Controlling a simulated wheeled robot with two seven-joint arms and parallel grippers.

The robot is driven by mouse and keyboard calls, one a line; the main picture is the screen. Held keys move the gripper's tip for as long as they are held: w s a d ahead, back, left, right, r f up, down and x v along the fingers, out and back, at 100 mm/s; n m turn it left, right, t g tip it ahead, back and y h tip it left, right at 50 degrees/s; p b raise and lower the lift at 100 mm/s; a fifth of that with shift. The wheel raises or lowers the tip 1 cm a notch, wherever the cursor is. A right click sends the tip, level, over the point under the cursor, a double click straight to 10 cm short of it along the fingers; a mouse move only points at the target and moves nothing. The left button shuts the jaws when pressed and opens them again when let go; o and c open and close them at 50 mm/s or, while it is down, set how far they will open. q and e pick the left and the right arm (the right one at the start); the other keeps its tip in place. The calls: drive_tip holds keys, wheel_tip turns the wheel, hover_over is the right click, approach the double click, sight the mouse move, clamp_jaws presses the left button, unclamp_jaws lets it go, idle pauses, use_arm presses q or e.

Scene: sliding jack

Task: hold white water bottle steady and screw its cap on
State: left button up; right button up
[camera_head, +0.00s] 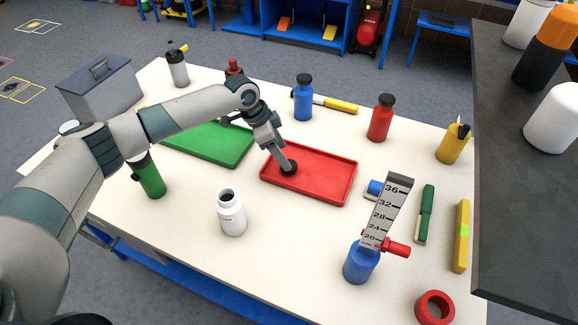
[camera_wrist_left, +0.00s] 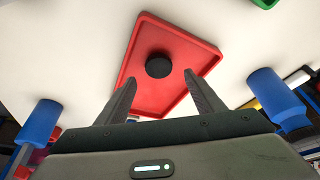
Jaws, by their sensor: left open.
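The white water bottle (camera_head: 231,214) stands upright on the table, left of centre at the front, with its dark mouth uncovered. A round black cap (camera_head: 289,168) lies on the red tray (camera_head: 335,188); the cap (camera_wrist_left: 159,66) also shows on the tray in the left wrist view. My left gripper (camera_head: 282,158) points down over the tray, close to the cap. In the left wrist view its two fingers (camera_wrist_left: 161,78) are spread apart, with the cap just beyond the gap and nothing held. My right gripper is not in view.
A green bottle (camera_head: 151,178) stands left of the white one. A green tray (camera_head: 215,146) lies behind. A blue bottle (camera_head: 303,102), red bottle (camera_head: 380,120) and blue jack-like stand with a ruler (camera_head: 361,262) are around the red tray. The front middle is clear.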

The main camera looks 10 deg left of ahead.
use_arm(q)
drive_tip(key=shift+d+f+p, duration=0.1)
drive_tip(key=shift+f+p, duration=0.35)
drive_tip(key=shift+f, duration=0.05)
drive_tip(key=p+x, duration=0.1)
drive_tip(key=x, duration=0.2)
drive_tip(key=shift+s+f, duration=0.1)
drive_tip(key=shift+s, duration=0.05)
drive_tip(key=shift+f, duration=0.55)
drive_tip(key=c, duration=1.1)
